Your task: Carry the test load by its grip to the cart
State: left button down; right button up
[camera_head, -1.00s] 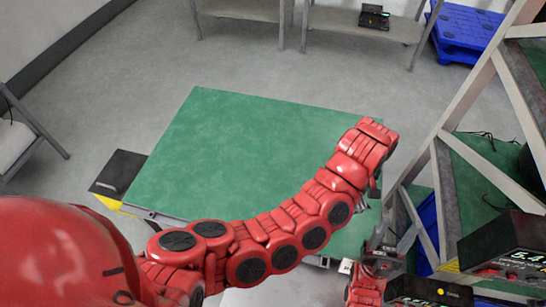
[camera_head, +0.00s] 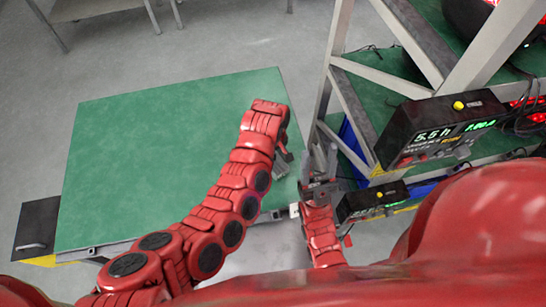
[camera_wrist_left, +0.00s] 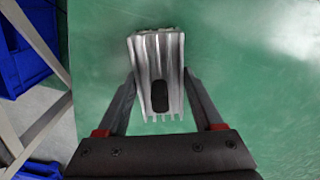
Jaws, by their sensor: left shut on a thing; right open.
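The test load (camera_wrist_left: 141,65) is a silver finned block with a black oval grip (camera_wrist_left: 160,97) in the left wrist view. My left gripper (camera_wrist_left: 160,90) has a finger on each side of it and is shut on it. In the head view my left gripper (camera_head: 282,158) is over the right part of the green-topped cart (camera_head: 150,150), with a small silver piece of the load visible. Whether the load touches the cart top cannot be told. My right gripper (camera_head: 318,182) is open, just right of the cart, beside the rack.
The rack (camera_head: 340,60) stands on the right with grey posts and green shelves. A black tester (camera_head: 440,130) with a green display and yellow button sits on it, and a smaller display unit (camera_head: 370,200) is lower. The cart's left and middle top is clear.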

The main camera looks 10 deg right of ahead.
pick_arm(q)
jog(key=shift+f, duration=0.2)
jog(key=shift+f, duration=0.1)
jog(key=shift+c, duration=0.2)
grip_release()
